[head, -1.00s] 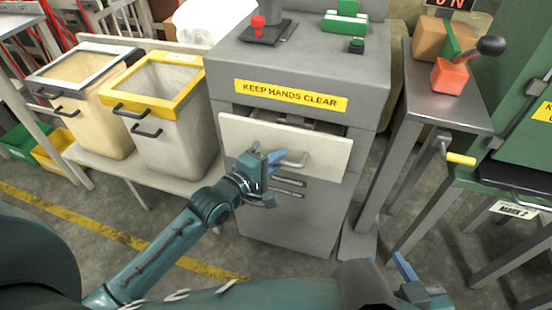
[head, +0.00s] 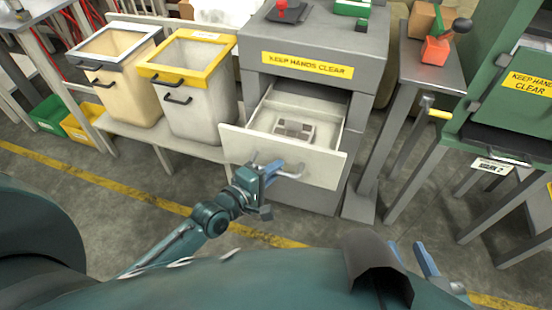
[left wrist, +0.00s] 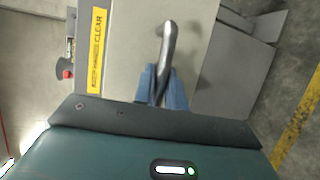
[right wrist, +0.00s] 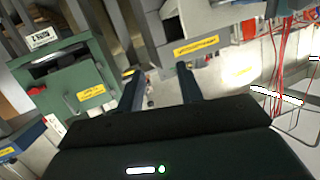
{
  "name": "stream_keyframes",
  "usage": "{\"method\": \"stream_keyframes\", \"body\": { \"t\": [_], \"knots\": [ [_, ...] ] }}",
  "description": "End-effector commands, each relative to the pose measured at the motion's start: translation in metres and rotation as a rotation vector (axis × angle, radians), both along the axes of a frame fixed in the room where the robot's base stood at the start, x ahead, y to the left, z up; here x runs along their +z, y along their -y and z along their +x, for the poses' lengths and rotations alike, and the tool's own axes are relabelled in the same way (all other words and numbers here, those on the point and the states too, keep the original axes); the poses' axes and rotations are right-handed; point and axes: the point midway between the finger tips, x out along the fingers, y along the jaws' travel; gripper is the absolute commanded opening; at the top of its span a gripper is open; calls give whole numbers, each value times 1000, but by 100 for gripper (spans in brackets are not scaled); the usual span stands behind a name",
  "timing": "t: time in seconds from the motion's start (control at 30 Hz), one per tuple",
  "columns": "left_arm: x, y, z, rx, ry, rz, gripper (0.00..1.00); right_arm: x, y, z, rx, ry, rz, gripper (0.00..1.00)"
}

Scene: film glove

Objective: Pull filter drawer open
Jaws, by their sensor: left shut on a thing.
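The filter drawer (head: 236,141) is a white drawer in the grey machine labelled "KEEP HANDS CLEAR". It stands open, and a light grey block-like part (head: 294,131) lies inside it. My left gripper (head: 270,172) is at the drawer front, shut on the metal drawer handle (head: 293,171). In the left wrist view the blue fingers (left wrist: 162,88) close around the curved handle (left wrist: 168,45). My right gripper (head: 412,260) is low at the right, clear of the machine. In the right wrist view its fingers (right wrist: 160,88) are apart with nothing between them.
Two bins, one grey-rimmed (head: 118,75) and one yellow-rimmed (head: 190,80), stand on a bench left of the drawer. A grey stand with a red lever block (head: 436,50) and a green machine (head: 510,100) are at the right. Floor in front is clear.

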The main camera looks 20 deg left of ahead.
Motion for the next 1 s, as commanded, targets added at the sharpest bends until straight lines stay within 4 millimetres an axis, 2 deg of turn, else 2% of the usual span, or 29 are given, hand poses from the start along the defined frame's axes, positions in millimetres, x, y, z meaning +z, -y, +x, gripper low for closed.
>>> {"method": "stream_keyframes", "body": {
  "t": [0.07, 0.3, 0.6, 0.63, 0.7, 0.87, 1.0],
  "knots": [
    [1, -1, -4, 0, 1, 2, 0, 1, 1, -2, -6, -11, 4, 36],
    [0, -1, -8, 0, 1, 0, 0, -12, -2, -2, -2, -49, 2, 36],
    [0, -1, -8, 1, 1, 1, 0, -7, -5, 2, 5, -35, 7, 36],
    [0, -1, -8, 1, 1, 1, 14, -7, -5, 2, 6, -34, 7, 36],
    [0, -1, -8, 1, 1, 1, 20, -7, -5, 2, 6, -33, 7, 36],
    [0, -1, -8, 0, 1, 0, 33, -7, -5, 1, 8, -32, 5, 36],
    [0, -1, -8, 0, 1, 0, 34, -7, -5, 1, 11, -32, 1, 36]
  ]
}}
